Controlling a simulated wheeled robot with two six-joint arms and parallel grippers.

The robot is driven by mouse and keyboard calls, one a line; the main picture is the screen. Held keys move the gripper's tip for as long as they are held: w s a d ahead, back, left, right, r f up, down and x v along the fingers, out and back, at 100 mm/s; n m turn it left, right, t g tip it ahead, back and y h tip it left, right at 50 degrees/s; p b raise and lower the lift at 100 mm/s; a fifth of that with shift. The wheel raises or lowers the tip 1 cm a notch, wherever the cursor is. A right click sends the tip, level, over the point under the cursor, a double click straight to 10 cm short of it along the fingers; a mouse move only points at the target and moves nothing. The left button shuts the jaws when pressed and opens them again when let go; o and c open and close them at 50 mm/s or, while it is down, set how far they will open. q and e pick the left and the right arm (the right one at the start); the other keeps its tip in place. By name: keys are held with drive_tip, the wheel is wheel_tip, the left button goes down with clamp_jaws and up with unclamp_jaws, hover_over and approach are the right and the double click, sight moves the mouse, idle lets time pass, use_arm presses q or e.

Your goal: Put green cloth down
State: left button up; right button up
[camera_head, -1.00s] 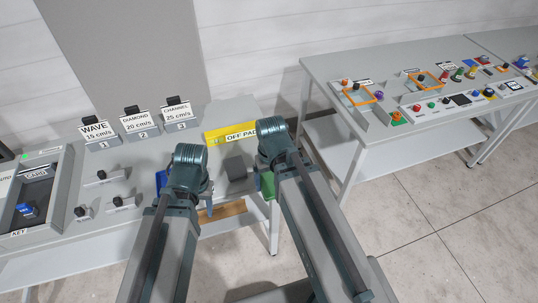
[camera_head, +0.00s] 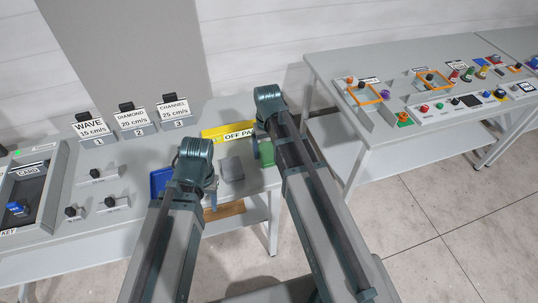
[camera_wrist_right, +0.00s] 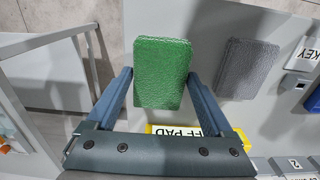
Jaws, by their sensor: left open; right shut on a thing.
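The green cloth (camera_head: 266,152) is a small rectangular pad at the right end of the left table, to the right of a grey pad (camera_head: 232,169). In the right wrist view the green cloth (camera_wrist_right: 162,72) lies between the two fingers of my right gripper (camera_wrist_right: 159,78), which is shut on it. I cannot tell whether it touches the tabletop. In the head view my right arm partly covers it. My left gripper (camera_head: 211,198) is open and empty near the table's front edge, by a blue pad (camera_head: 160,182).
The yellow OFF PAD sign (camera_head: 228,132) stands behind the pads. Signs for wave, diamond and channel (camera_head: 174,111) stand along the back left. A second table (camera_head: 350,62) with buttons and orange frames is at the right, across a floor gap.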

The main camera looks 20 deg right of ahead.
wheel_tip(320, 180, down, 2)
drive_tip(key=shift+s+f+b, duration=0.1)
drive_tip(key=shift+f+b, duration=0.1)
drive_tip(key=shift+b, duration=0.35)
drive_tip(key=shift+s+a+f, duration=0.1)
drive_tip(key=shift+f, duration=0.1)
use_arm(q)
wheel_tip(320, 180, down, 3)
drive_tip(key=shift+s+a+r, duration=0.1)
drive_tip(key=shift+r, duration=0.1)
use_arm(e)
drive_tip(key=shift+r, duration=0.15)
drive_tip(key=o, duration=0.9)
use_arm(q)
drive_tip(key=shift+f, duration=0.15)
